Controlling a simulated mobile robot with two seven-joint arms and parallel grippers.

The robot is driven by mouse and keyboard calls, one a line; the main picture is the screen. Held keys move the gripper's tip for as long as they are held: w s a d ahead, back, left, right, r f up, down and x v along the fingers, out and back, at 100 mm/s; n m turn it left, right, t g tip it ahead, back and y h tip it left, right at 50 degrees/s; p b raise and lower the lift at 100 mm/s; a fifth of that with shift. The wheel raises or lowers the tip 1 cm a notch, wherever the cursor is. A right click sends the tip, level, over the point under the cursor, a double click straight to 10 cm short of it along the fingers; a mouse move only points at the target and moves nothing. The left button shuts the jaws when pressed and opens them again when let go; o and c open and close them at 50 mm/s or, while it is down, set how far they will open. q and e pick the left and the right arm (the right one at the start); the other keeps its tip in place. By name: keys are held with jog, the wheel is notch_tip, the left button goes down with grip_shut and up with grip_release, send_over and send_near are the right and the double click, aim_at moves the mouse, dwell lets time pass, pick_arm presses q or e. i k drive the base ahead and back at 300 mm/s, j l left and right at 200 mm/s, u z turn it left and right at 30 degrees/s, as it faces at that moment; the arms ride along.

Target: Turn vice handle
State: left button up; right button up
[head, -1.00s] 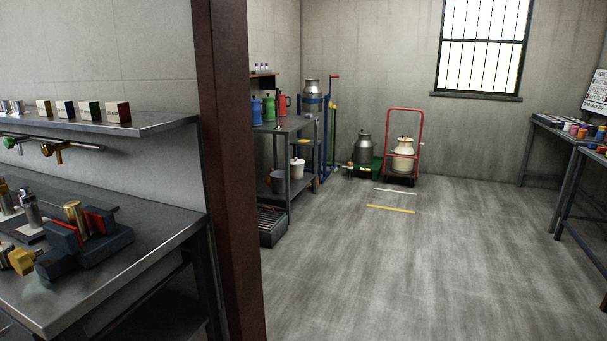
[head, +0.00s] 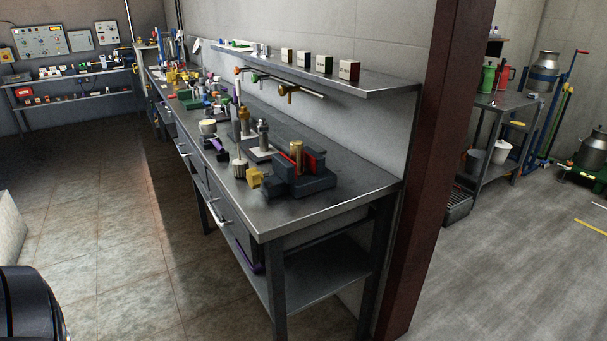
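The vice (head: 297,185) is a dark grey body with red jaw faces, standing on the near right end of the steel workbench (head: 330,207). A brass cylinder (head: 296,154) stands upright between its jaws. The yellow vice handle (head: 255,178) is on the left side of the vice, facing the bench's front edge. Neither of my grippers shows in the head view. A dark rounded part of mine fills the bottom left corner.
A brown post (head: 437,150) stands at the bench's right end. A shelf (head: 376,86) with several small blocks hangs above the bench. Drawer handles (head: 216,213) stick out along the bench front. The tiled floor (head: 120,240) left of the bench is clear.

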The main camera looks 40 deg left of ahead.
aim_at(255, 178)
jog(key=u, duration=1.55)
